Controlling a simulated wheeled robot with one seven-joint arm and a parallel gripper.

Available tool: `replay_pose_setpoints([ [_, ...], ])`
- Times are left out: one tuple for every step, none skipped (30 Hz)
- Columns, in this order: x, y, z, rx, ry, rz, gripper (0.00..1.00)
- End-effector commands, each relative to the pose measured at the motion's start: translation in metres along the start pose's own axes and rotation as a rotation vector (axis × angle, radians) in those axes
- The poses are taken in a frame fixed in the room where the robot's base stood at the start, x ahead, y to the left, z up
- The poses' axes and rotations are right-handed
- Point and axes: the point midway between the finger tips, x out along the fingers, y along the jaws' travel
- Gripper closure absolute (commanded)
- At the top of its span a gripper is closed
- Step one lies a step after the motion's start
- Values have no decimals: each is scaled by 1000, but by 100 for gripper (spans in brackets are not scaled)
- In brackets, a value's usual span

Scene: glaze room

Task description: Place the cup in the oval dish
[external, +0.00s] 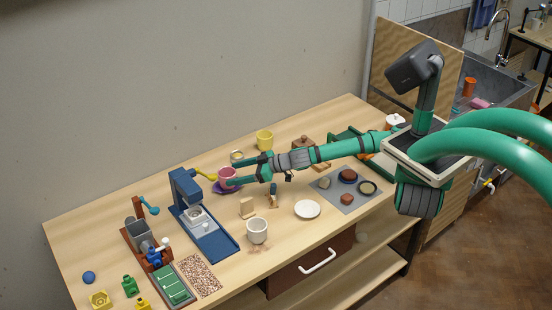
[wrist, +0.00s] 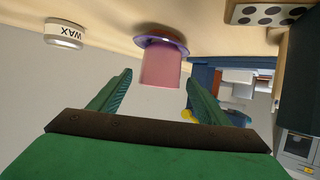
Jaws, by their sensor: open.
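A pink cup (external: 227,174) stands upright in a shallow purple dish (external: 222,189), which looks oval from here, toward the back of the table. In the wrist view, which is upside down, the pink cup (wrist: 161,68) and the purple dish (wrist: 176,43) are in the upper middle. My gripper (external: 232,173) is open, with its fingertips at the cup in the external view. In the wrist view my gripper (wrist: 160,78) has a finger on each side of the cup, with visible gaps and no contact seen. The external view partly hides the cup behind the fingers.
A wax tin (wrist: 66,33) stands beside the dish. A blue machine (external: 192,205) is to its left, a yellow cup (external: 264,139) behind right.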

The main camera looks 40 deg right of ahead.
Motion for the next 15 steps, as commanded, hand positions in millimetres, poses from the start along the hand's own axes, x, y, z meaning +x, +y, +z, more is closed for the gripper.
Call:
replay_pose_setpoints([
  [-12, 2, 0, 0, 0, 3, 30],
  [-19, 1, 0, 0, 1, 2, 30],
  [-27, 1, 0, 0, 0, 3, 30],
  [-32, 1, 0, 0, 0, 2, 30],
  [-38, 1, 0, 1, 0, 3, 30],
  [-45, 1, 0, 0, 0, 2, 30],
  [-50, 1, 0, 0, 0, 2, 30],
  [-54, 1, 0, 0, 0, 3, 30],
  [-60, 1, 0, 0, 0, 2, 30],
  [-63, 1, 0, 0, 0, 2, 30],
  [-66, 1, 0, 0, 0, 2, 30],
  [-70, 0, 0, 0, 0, 1, 30],
  [-72, 0, 0, -1, 0, 1, 30],
  [-74, 0, 0, -1, 0, 1, 30],
  [-76, 0, 0, -1, 0, 1, 30],
])
